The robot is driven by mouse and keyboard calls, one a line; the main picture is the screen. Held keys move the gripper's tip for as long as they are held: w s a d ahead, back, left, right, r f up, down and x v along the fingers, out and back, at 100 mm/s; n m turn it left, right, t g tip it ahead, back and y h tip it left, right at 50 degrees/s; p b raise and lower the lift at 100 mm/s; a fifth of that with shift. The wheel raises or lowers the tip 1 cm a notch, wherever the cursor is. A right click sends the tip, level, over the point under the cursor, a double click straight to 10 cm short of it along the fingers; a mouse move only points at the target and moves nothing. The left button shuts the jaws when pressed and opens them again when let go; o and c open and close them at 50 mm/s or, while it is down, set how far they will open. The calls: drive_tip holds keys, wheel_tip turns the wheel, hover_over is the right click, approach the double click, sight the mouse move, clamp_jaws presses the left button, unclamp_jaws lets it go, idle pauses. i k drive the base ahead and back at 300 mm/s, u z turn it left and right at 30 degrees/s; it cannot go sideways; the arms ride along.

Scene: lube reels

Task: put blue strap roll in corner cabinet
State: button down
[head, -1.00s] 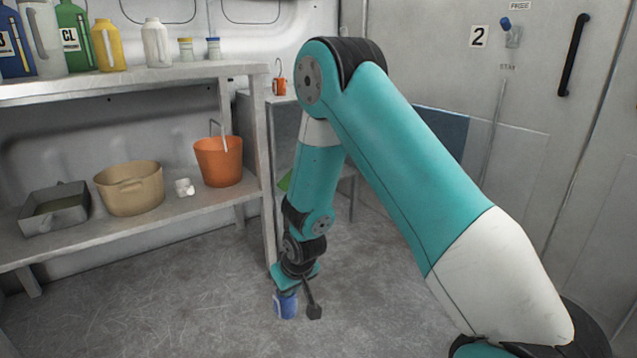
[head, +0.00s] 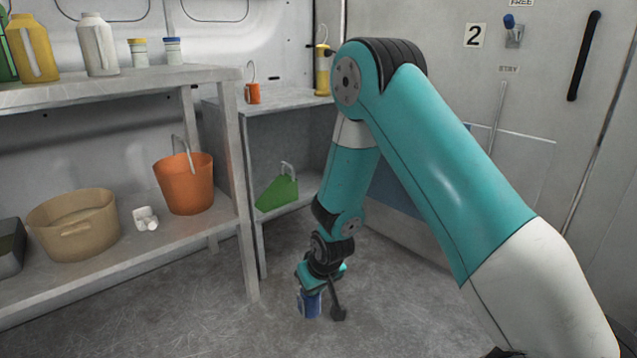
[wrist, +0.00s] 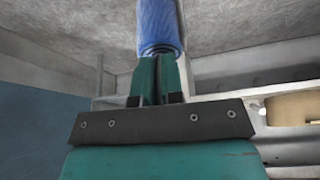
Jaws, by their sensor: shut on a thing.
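The blue strap roll (head: 310,304) hangs low over the floor in the head view, held by my gripper (head: 318,285). In the wrist view the roll (wrist: 160,25) is at the top middle, and my gripper (wrist: 158,75) is shut on its near end. The corner cabinet (head: 275,103) stands beyond the arm, an open grey unit with a top and a shelf. A green dustpan-like item (head: 278,194) is on its shelf. My arm hides the cabinet's right part.
The long shelf unit (head: 120,82) at left carries bottles on top. Below are an orange bucket (head: 186,186), a tan tub (head: 74,224) and a small white item (head: 146,218). An orange can (head: 252,93) and a yellow bottle (head: 322,72) stand on the cabinet top. Floor around the gripper is clear.

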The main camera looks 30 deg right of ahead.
sight(313, 188)
drive_tip(key=z, duration=0.7)
drive_tip(key=i, duration=0.75)
drive_tip(key=z, duration=0.65)
